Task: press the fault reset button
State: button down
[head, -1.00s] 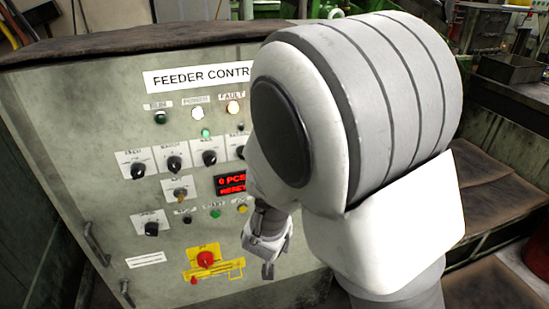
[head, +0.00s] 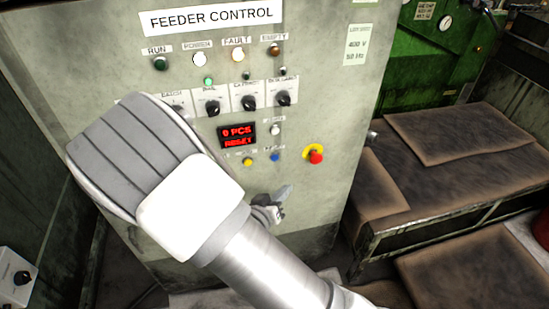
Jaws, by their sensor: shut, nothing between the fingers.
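The grey feeder control cabinet (head: 322,105) faces me in the head view. A blue button (head: 275,157) and a yellow button (head: 247,161) sit low on its panel, under small labels too blurred to read with certainty. A white button (head: 275,129) is above the blue one. I cannot tell from the labels which is the fault reset. My gripper (head: 284,194) is shut and empty, appearing below the blue button. Its distance from the panel is unclear.
A red mushroom button (head: 315,156) on a yellow base is right of the blue button. Several black knobs (head: 283,99) are above. My arm hides the panel's lower left. A low bench with brown mats (head: 440,180) stands at the right.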

jog(key=shift+w, duration=0.1)
jog(key=w+a, duration=0.2)
jog(key=w, duration=0.6)
jog(key=shift+w+a, duration=0.15)
jog(key=shift+a, duration=0.05)
jog(key=shift+w, duration=0.1)
dwell(1.9)
jog(key=shift+w+a, duration=0.15)
jog(key=shift+w, duration=0.15)
jog(key=shift+w+a, duration=0.1)
jog(key=shift+w, duration=0.35)
dwell(0.6)
jog(key=shift+s, duration=0.1)
jog(key=shift+s+d, duration=0.25)
jog(key=shift+s, duration=0.5)
jog(key=shift+s+d+p, duration=0.2)
jog(key=shift+s+d, duration=0.05)
jog(key=shift+s, duration=0.55)
jog(key=shift+s+d+p, duration=0.2)
jog(key=shift+s, duration=0.6)
jog(key=shift+s+d+p, duration=0.2)
jog(key=shift+s+d, duration=0.05)
jog(key=shift+s, duration=0.55)
